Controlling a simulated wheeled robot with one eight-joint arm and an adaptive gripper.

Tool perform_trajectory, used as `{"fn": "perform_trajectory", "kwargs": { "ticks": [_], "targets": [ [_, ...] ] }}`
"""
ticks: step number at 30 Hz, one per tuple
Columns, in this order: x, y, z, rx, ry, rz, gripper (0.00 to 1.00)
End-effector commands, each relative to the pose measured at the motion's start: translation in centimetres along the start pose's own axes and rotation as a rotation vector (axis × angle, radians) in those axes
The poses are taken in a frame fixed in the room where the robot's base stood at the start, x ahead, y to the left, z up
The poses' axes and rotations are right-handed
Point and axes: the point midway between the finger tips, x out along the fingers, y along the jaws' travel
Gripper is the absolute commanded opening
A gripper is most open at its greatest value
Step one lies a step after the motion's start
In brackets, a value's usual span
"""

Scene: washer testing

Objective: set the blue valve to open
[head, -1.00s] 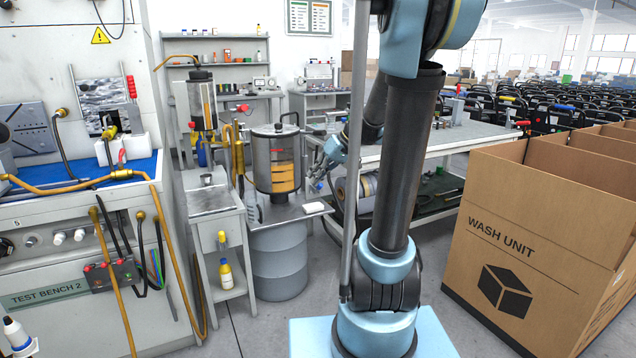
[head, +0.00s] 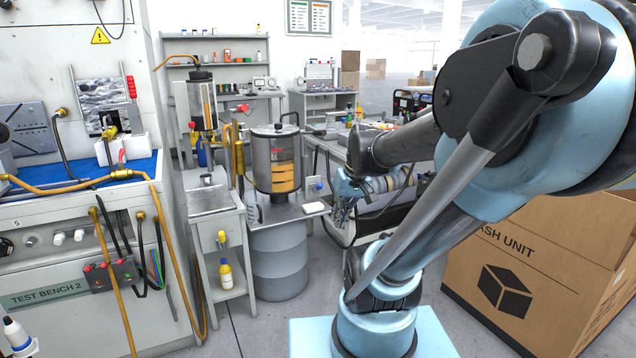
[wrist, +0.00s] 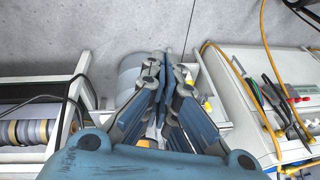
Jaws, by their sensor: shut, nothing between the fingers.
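A small blue part (head: 317,186) shows just right of the steel tank, beside my gripper. It may be the blue valve, but it is too small to tell its handle position. No blue valve can be made out in the wrist view.
Test bench 2 (head: 60,265) with hoses stands at the left. A wash unit carton (head: 500,275) is at the right, partly behind my arm. Grey floor is open in front of the drum.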

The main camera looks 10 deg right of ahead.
Motion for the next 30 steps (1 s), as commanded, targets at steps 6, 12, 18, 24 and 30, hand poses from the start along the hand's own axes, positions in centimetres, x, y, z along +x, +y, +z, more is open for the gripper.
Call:
{"fn": "perform_trajectory", "kwargs": {
  "ticks": [6, 12, 18, 24, 30],
  "targets": [
    [0.4, 1.2, 0.4, 0.011, 0.03, 0.067, 0.0],
    [0.2, 1.5, -2.0, -0.01, 0.069, 0.072, 0.0],
    [0.1, 1.6, -4.5, -0.035, 0.104, 0.064, 0.0],
    [0.0, 1.7, -8.0, -0.069, 0.148, 0.05, 0.0],
    [0.2, 2.0, -13.7, -0.122, 0.217, 0.024, 0.0]
  ]
}}
